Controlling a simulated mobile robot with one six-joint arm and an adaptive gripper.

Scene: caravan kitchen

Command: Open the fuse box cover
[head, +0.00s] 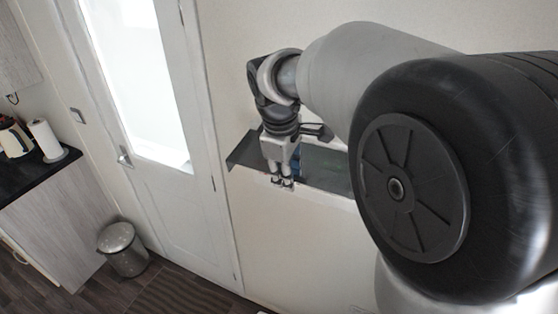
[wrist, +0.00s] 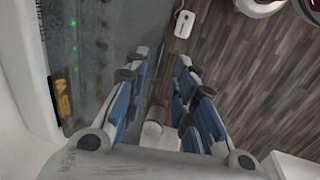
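The fuse box is a wide unit on the wall, and its dark grey, see-through-looking cover (head: 327,168) shows in the head view. In the wrist view the cover (wrist: 100,25) fills the upper left, with green lights and a yellow label at its left. My gripper (head: 282,183) points down at the front of the box in the head view. In the wrist view the fingers of my gripper (wrist: 163,62) are apart, with the cover's right edge seen between them. I cannot tell whether they touch it. My arm hides the box's right end.
A white door (head: 165,170) stands left of the box. A grey bin (head: 122,248) is on the floor before a counter (head: 40,180) with a paper roll (head: 45,138) and kettle (head: 13,137). A small white object (wrist: 184,23) lies on the wood floor.

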